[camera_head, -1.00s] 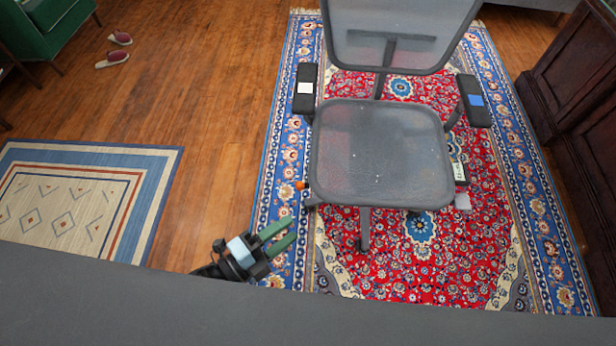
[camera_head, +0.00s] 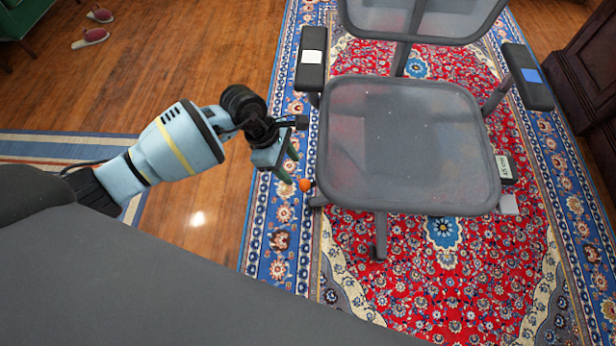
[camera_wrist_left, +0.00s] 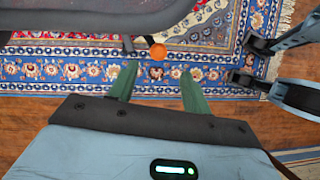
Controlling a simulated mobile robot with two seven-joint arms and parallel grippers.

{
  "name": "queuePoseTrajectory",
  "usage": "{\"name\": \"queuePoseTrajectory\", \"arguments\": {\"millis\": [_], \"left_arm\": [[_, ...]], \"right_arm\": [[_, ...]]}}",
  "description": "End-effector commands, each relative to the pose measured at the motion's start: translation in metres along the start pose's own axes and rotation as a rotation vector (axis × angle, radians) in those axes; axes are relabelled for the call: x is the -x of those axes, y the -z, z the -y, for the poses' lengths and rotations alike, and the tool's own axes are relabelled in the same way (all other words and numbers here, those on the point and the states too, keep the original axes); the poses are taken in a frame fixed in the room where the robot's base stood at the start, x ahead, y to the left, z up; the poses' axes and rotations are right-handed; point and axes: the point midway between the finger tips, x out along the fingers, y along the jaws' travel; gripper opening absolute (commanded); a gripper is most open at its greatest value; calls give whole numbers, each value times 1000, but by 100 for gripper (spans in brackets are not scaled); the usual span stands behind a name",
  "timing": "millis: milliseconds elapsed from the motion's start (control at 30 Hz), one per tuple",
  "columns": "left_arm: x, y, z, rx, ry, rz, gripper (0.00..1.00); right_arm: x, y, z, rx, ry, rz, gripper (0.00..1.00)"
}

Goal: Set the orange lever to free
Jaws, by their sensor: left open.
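The orange lever (camera_head: 305,185) sticks out at the left side of the grey office chair (camera_head: 405,150), just under the seat edge. In the left wrist view its round orange end (camera_wrist_left: 158,52) shows beyond and between my fingertips. My left gripper (camera_head: 290,168) is beside the chair seat's left edge, close to the lever. Its two green fingers (camera_wrist_left: 158,82) are apart with nothing between them. I cannot tell from these views whether the fingers are at the lever's height. My right gripper does not show.
The left armrest (camera_head: 311,58) bears a white label and stands just above my gripper. The right armrest (camera_head: 527,76) has a blue label. A labelled block (camera_head: 505,167) is at the seat's right side. The chair stands on a patterned rug (camera_head: 440,270); wood floor lies left.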

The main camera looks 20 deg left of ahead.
Motion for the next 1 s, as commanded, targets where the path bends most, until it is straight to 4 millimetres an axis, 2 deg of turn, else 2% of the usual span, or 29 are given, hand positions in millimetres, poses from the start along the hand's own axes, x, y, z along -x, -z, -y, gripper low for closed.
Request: {"name": "queuePoseTrajectory", "arguments": {"millis": [267, 700, 1000], "left_arm": [[-3, 3, -3, -9, -4, -17, 48], [-64, 4, -2, -7, -2, -14, 48], [-77, 3, -3, -7, -4, -14, 48]], "right_arm": [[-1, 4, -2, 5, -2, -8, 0], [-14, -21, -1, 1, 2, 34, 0], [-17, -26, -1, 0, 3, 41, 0]]}}
